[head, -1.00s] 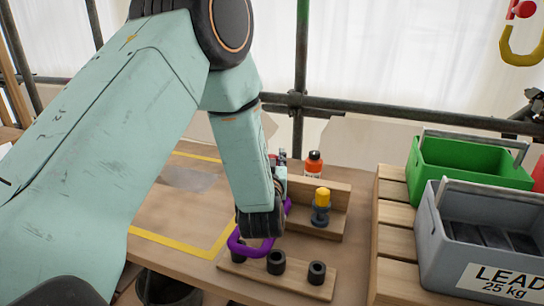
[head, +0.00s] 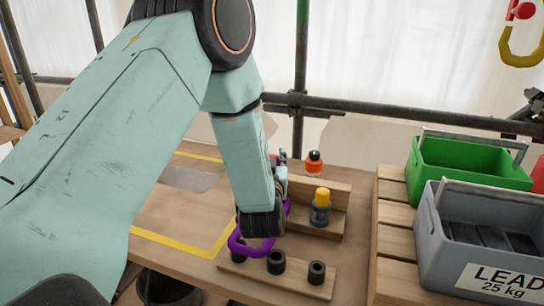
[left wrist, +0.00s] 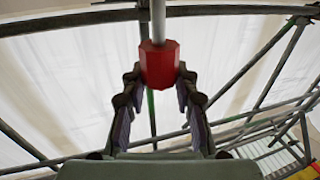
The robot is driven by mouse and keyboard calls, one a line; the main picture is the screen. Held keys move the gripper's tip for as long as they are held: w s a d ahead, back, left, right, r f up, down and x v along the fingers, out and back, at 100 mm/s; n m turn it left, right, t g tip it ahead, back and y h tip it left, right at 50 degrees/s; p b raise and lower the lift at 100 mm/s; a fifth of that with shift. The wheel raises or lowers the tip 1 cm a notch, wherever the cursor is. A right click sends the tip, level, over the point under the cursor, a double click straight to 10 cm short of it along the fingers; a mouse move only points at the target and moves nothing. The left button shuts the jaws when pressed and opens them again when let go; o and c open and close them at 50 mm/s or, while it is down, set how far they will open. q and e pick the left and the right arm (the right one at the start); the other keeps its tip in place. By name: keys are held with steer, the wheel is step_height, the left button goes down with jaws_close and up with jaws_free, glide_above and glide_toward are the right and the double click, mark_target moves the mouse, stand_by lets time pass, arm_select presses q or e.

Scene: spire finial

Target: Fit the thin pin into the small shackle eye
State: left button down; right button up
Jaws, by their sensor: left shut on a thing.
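In the left wrist view, my left gripper (left wrist: 160,82) has its two fingers against the sides of a red six-sided head with a grey shaft, which I take for the thin pin (left wrist: 160,65). The shaft runs up out of the picture. In the head view, my left arm hides most of the gripper; its fingertips (head: 280,158) show just past the arm, with a bit of red. A purple shackle (head: 236,243) is at the bench's front, partly hidden by my dark wrist link. Its small eye cannot be made out. My right gripper is out of view.
A wooden strip with black sockets (head: 316,272) lies at the bench's front. A yellow-topped part (head: 321,206) stands in a wooden holder, with an orange bottle (head: 314,164) behind. Green (head: 470,180) and grey (head: 437,240) crates stand right. Scaffold tubes (head: 300,98) cross behind.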

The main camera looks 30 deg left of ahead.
arm_select(q)
steer(key=shift+f+b, duration=1.1)
steer(key=shift+f, duration=0.4)
steer(key=shift+r, duration=0.15)
steer(key=shift+r+p, duration=1)
steer(key=shift+p, duration=0.05)
steer(key=shift+p, duration=0.3)
stand_by(1.3)
steer(key=shift+f+b, duration=0.9)
steer(key=shift+f, duration=0.25)
steer(key=c, duration=1)
jaws_free()
steer(key=shift+o, duration=0.2)
steer(key=shift+f, duration=0.1)
steer(key=v, duration=1.2)
